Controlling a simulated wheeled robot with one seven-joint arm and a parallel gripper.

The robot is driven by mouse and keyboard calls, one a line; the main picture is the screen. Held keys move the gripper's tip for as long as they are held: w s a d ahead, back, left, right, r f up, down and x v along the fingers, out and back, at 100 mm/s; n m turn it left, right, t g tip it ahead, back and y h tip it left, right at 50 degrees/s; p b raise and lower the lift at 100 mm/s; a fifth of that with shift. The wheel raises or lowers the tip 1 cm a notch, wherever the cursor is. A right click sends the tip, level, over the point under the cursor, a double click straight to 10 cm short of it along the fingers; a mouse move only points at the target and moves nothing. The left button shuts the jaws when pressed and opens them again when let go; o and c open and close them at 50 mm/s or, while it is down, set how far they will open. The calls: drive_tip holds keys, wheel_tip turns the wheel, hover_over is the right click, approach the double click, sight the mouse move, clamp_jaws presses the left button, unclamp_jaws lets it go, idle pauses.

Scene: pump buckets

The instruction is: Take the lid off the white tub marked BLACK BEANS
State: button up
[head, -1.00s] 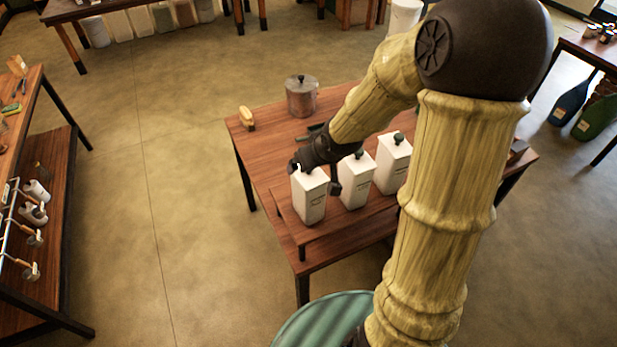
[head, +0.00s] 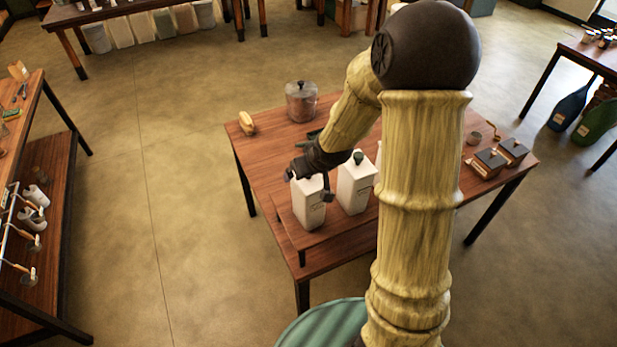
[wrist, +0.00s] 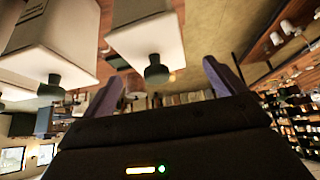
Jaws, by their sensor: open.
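White square tubs with dark green knobbed lids stand in a row on a raised wooden shelf of the table. The leftmost tub (head: 308,208) and the middle tub (head: 354,188) show in the head view; a third is mostly hidden behind my arm. Their labels are too small to read, so I cannot tell which says BLACK BEANS. My gripper (head: 309,180) is open at the top of the leftmost tub. In the wrist view, a dark lid knob (wrist: 157,72) appears between my open fingers (wrist: 162,75), with a gap on both sides. Another tub (wrist: 45,45) is at left.
The middle tub stands close beside my gripper. Open floor (head: 150,230) lies to the left.

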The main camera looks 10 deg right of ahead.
drive_tip(key=shift+p+x, duration=0.35)
drive_tip(key=shift+x, duration=1.35)
drive_tip(key=shift+w+r, duration=0.1)
drive_tip(key=shift+w, duration=0.05)
drive_tip(key=c, duration=1)
